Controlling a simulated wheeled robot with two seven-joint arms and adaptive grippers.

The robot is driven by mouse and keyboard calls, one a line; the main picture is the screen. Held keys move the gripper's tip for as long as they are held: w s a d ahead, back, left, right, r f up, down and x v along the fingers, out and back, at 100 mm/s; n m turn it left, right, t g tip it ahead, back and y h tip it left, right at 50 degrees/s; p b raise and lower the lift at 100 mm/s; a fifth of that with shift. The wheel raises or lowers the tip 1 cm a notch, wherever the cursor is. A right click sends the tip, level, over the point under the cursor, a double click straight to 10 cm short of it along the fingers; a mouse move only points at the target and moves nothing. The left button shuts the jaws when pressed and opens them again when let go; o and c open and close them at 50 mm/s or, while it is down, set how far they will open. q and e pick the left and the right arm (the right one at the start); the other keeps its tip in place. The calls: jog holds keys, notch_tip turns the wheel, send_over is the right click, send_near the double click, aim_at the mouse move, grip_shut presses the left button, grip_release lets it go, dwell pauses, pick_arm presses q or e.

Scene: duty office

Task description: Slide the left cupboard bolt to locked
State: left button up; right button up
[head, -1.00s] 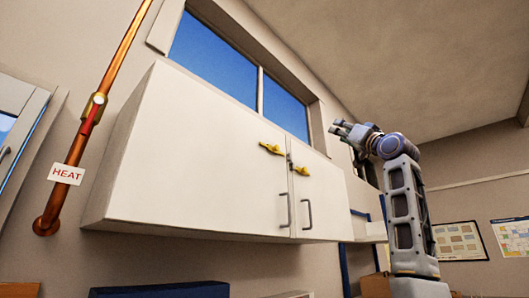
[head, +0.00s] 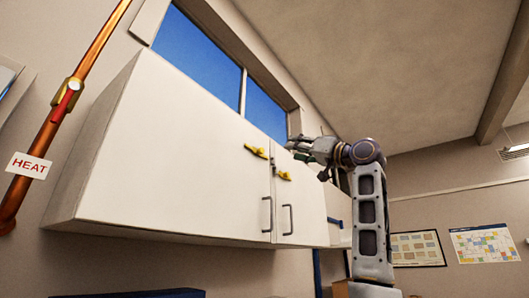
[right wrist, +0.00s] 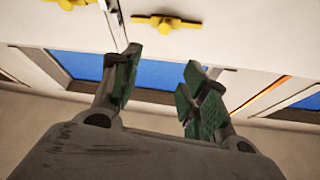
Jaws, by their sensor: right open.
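The white cupboard (head: 160,150) hangs on the wall with two doors. The left bolt (head: 255,150), yellow, lies near the upper inner corner of the left door. A second yellow bolt (head: 284,175) is on the right door. My right gripper (head: 296,150) is open and empty, with its fingers pointing left, to the right of the left bolt and above the second one. In the right wrist view the picture is turned over; the left bolt (right wrist: 166,22) lies beyond the open green-padded fingers (right wrist: 160,68), apart from them. My left gripper is out of view.
Two grey door handles (head: 267,214) hang low by the door gap. A copper pipe (head: 45,135) with a HEAT sign (head: 29,165) runs left of the cupboard. A window (head: 200,60) is above it. Wall charts (head: 480,243) hang at the right.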

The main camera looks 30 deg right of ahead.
jog(key=shift+w+a+f+g, duration=0.15)
jog(key=shift+a+f+g, duration=0.05)
jog(key=shift+f, duration=0.25)
jog(key=shift+w+a+f+g, duration=0.15)
jog(key=shift+f+g, duration=0.05)
jog(key=shift+f, duration=0.2)
jog(key=p, duration=0.3)
send_near(263, 151)
jog(key=shift+p+x, duration=1.6)
jog(key=shift+x, duration=2.6)
jog(key=shift+a, duration=0.1)
jog(key=shift+c, duration=0.2)
grip_shut()
